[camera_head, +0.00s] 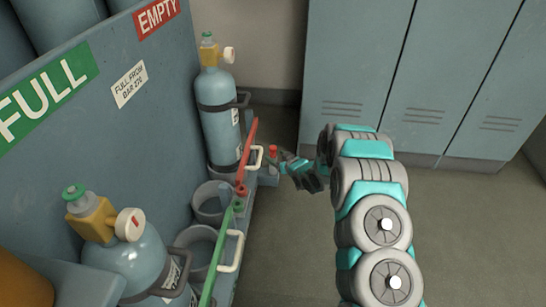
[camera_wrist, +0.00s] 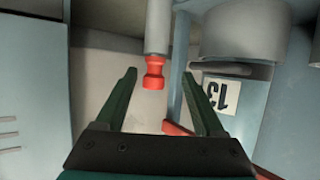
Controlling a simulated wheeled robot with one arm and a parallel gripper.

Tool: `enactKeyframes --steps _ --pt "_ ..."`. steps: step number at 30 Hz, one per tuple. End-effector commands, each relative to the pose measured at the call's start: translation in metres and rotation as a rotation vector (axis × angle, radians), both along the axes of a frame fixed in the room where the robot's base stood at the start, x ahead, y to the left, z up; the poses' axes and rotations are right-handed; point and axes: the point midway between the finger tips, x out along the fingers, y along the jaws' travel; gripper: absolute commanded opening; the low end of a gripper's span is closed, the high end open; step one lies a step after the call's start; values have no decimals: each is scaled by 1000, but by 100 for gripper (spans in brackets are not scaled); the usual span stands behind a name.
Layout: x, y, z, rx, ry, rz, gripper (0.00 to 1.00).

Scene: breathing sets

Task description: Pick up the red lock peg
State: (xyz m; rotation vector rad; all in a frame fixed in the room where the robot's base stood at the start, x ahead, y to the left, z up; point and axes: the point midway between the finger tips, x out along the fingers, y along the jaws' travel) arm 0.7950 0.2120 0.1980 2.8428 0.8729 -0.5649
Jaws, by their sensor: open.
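The red lock peg (camera_wrist: 154,72) shows in the wrist view as a red knobbed end on a grey cylindrical shaft. It lies between the tips of my gripper's fingers (camera_wrist: 159,74), which are apart, with a gap showing on both sides of it. In the head view the small red peg (camera_head: 272,150) stands by the far end of the rack, right of the red bar. My gripper (camera_head: 281,161) reaches it from the right. Whether any finger touches the peg cannot be told.
The red bar (camera_head: 247,158) and green bar (camera_head: 217,255) run along the rack front beside pale handles. A strapped blue cylinder (camera_head: 220,118) stands just left of my gripper. Lockers (camera_head: 445,80) stand behind; the floor (camera_head: 470,235) at right is clear.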

Motion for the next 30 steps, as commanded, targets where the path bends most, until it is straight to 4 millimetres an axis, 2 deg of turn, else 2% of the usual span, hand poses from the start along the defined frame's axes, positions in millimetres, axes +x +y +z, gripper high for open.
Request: enactKeyframes --steps 7,12,22,23,30 --pt "23 7 -19 1 -1 0 71" --pt "35 15 -24 0 1 0 71" --pt "40 18 -25 0 0 -1 71" --pt "39 18 -25 0 0 -1 70" --pt "39 18 -25 1 1 -2 43"
